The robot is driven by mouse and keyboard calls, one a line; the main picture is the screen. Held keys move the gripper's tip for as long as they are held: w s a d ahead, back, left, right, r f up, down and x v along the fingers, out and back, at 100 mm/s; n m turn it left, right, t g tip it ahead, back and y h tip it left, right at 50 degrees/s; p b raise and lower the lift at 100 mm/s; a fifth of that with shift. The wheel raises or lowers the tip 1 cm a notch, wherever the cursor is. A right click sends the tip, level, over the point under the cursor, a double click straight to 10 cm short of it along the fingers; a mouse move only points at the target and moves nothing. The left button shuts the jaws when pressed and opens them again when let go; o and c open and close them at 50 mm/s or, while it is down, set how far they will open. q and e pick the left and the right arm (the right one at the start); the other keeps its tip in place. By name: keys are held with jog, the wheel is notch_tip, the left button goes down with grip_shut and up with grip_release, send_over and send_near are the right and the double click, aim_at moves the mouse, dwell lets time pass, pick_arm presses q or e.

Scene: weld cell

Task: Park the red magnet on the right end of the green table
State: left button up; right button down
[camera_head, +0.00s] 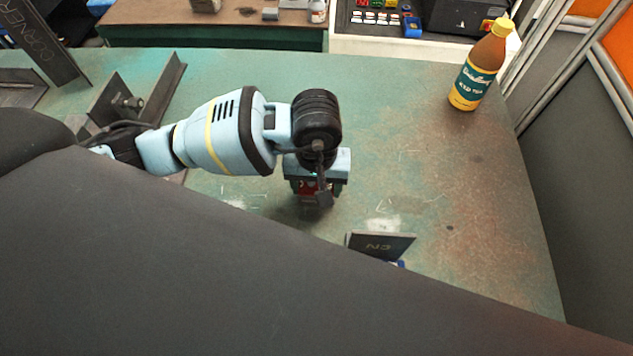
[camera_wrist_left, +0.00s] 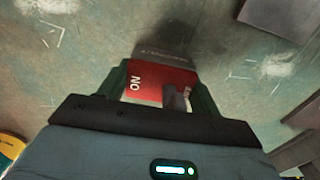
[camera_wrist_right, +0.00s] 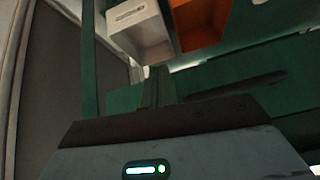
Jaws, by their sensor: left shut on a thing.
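The red magnet (camera_wrist_left: 160,84) is between the two green fingers of my left gripper (camera_wrist_left: 161,92), which is shut on it. White lettering shows on its red face. In the head view the magnet (camera_head: 306,187) is mostly hidden by my left gripper (camera_head: 318,188) and wrist, over the middle of the green table (camera_head: 390,90). A dark shadow lies on the tabletop below it, and it appears to be held above the surface. The right end of the table (camera_head: 505,215) is bare toward the front. My right gripper (camera_wrist_right: 157,88) shows only in its wrist view, fingers together and empty.
A tea bottle (camera_head: 481,66) stands at the table's back right. A dark plate marked CN (camera_head: 380,245) is right of and in front of my left gripper. Steel angle pieces (camera_head: 160,90) lie at the left. My dark arm link covers the foreground.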

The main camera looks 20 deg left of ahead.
aim_at(316, 185)
pick_arm(q)
jog(key=o, duration=1.7)
jog(key=shift+f, duration=0.1)
jog(key=shift+o, duration=0.2)
notch_tip(316, 185, up, 12)
